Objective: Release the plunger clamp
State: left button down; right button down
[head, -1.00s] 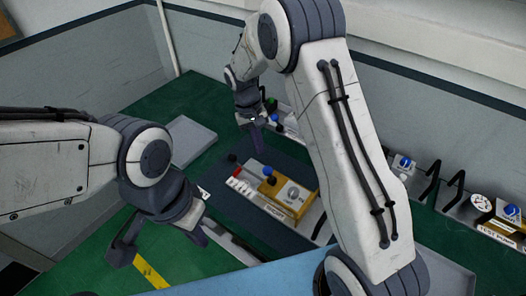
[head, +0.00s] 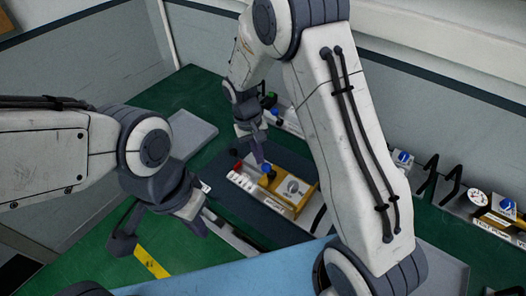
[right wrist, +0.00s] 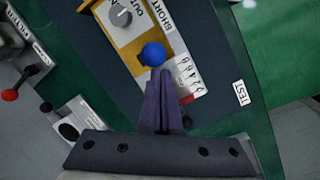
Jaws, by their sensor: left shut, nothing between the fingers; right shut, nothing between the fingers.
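A yellow block (head: 296,188) with a round grey dial and a blue ball knob (head: 266,168) sits on a dark mat in the head view. In the right wrist view the yellow block (right wrist: 136,28) and blue knob (right wrist: 153,54) are at the top centre. I cannot tell for certain which part is the plunger clamp. My right gripper (head: 261,160) is shut and empty, pointing down at the blue knob. In the right wrist view its fingertips (right wrist: 160,72) are right beside the knob; contact cannot be told. My left gripper (head: 196,227) is shut and empty, over the green bench at the lower left.
A grey tray (head: 190,138) lies behind. Devices with black handles (head: 440,185) and a gauge (head: 477,198) stand at the right. A TEST label (right wrist: 241,93) marks the mat's edge.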

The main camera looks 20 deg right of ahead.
pick_arm(q)
jog(key=shift+r, duration=0.1)
pick_arm(e)
jog(key=shift+d, duration=0.15)
